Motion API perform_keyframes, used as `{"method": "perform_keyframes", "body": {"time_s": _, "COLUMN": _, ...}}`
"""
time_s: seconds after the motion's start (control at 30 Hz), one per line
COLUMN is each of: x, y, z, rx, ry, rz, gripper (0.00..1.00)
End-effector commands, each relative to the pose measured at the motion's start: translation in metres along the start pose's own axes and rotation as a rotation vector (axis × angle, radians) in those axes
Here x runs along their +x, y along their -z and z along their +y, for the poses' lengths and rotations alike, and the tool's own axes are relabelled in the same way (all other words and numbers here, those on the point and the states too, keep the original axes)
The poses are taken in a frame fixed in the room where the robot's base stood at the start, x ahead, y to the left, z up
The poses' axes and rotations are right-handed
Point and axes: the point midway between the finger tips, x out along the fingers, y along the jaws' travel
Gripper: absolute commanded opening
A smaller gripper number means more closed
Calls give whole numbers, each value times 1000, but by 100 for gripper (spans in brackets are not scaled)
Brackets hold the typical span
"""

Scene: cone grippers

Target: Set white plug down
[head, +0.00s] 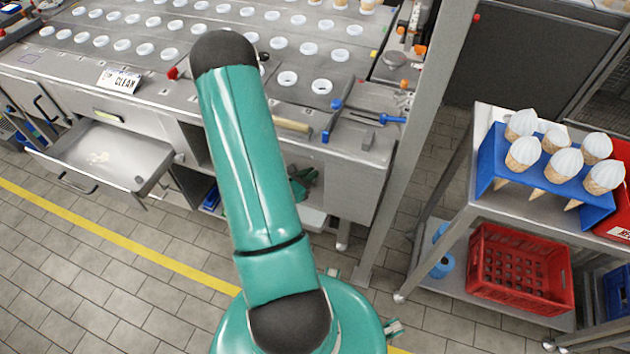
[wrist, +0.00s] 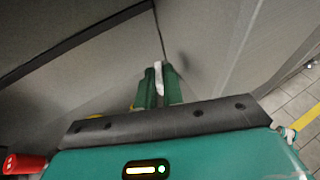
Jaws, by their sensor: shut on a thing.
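My gripper (wrist: 158,78) shows in the wrist view as two green fingers close together. A small white piece (wrist: 158,67), which looks like the white plug, shows between and beside their tips. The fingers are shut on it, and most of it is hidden. In the head view, the dark green gripper (head: 304,184) shows partly behind my arm, low in front of the open bay under the worktable. The plug cannot be made out there.
Grey panels fill most of the wrist view. The worktable (head: 215,85) bears rows of white rings, and an open drawer (head: 105,155) juts out at left. A cart at right holds a blue cone rack (head: 545,185) above a red crate (head: 515,275).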

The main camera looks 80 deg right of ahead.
Motion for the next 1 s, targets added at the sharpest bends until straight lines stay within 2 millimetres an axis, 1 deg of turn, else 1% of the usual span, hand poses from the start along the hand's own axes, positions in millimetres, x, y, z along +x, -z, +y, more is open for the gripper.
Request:
{"method": "perform_keyframes", "body": {"time_s": 0.03, "x": 11, "y": 6, "z": -2, "rx": 0, "ry": 6, "rz": 1, "gripper": 0}}
{"method": "perform_keyframes", "body": {"time_s": 0.1, "x": 22, "y": 12, "z": -3, "rx": 1, "ry": 5, "rz": 1, "gripper": 0}}
{"method": "perform_keyframes", "body": {"time_s": 0.33, "x": 42, "y": 23, "z": -3, "rx": 1, "ry": 2, "rz": -1, "gripper": 0}}
{"method": "perform_keyframes", "body": {"time_s": 0.43, "x": 45, "y": 37, "z": -3, "rx": -1, "ry": 1, "rz": 2, "gripper": 0}}
{"method": "perform_keyframes", "body": {"time_s": 0.53, "x": 49, "y": 47, "z": -3, "rx": 0, "ry": 1, "rz": 1, "gripper": 0}}
{"method": "perform_keyframes", "body": {"time_s": 0.97, "x": 50, "y": 53, "z": -2, "rx": 0, "ry": -1, "rz": -1, "gripper": 0}}
{"method": "perform_keyframes", "body": {"time_s": 1.0, "x": 50, "y": 52, "z": -2, "rx": 1, "ry": 0, "rz": -1, "gripper": 17}}
